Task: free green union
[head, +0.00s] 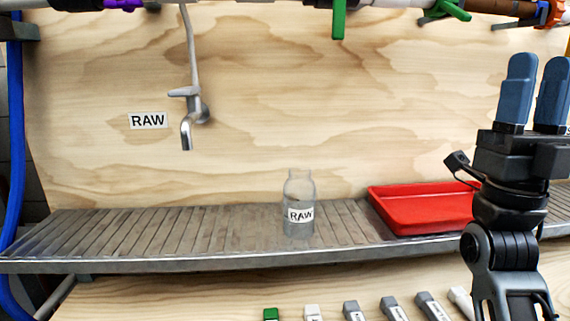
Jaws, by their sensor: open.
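My gripper (539,66) stands upright at the right side of the head view, its two blue fingers pointing up. The fingers are apart and nothing is between them. A green handle-like part (338,18) hangs down from the pipework at the top middle. Another green part (447,9) sits on the pipework at the top right, left of my gripper and above it in the picture. I cannot tell which green part, if any, is the union. The upper pipework is cut off by the frame's top edge.
A clear bottle labelled RAW (299,205) stands on the ribbed metal shelf (130,235). A red tray (425,208) lies beside my arm in the picture. A tap (187,125) juts from the plywood wall. Several tagged items, one green (271,314), line the bottom edge.

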